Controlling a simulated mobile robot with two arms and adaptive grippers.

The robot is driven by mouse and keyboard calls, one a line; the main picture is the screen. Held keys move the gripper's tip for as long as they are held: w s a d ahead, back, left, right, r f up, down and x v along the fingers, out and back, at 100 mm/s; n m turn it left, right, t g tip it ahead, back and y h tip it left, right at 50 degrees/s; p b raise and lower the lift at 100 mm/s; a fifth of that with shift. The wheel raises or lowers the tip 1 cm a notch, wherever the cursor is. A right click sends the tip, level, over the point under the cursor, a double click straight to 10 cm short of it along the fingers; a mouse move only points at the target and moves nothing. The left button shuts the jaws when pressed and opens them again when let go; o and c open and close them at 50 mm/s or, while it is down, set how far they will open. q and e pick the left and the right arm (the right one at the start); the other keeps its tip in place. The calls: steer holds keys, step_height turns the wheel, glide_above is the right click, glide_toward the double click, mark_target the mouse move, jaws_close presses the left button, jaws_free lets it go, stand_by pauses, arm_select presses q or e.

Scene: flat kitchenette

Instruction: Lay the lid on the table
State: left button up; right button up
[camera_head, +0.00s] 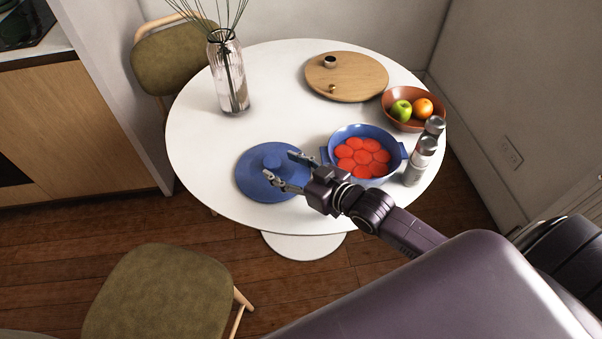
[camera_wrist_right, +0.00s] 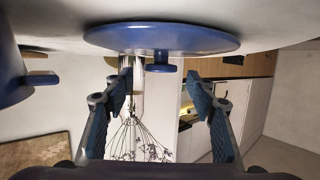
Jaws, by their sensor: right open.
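The blue round lid (camera_head: 254,188) lies flat on the white table (camera_head: 205,150), knob up, just left of the blue pot (camera_head: 364,181). The pot is uncovered and holds several red round pieces. My right gripper (camera_head: 284,167) is open and empty over the right part of the lid, close to its knob (camera_head: 272,162). In the right wrist view, which is upside down, the lid (camera_wrist_right: 160,38) and its knob (camera_wrist_right: 160,62) show beyond the open fingers of the right gripper (camera_wrist_right: 157,100), clear of them. My left gripper is out of view.
A terracotta bowl (camera_head: 393,121) with an apple and an orange, and two shakers (camera_head: 420,160), stand right of the pot. A round wooden board (camera_head: 355,90) lies at the back. A glass vase (camera_head: 229,80) stands at the back left. The table's left side is clear.

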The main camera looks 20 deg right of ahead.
steer(key=v, duration=0.7)
steer(key=shift+s+r, duration=0.15)
stand_by(0.3)
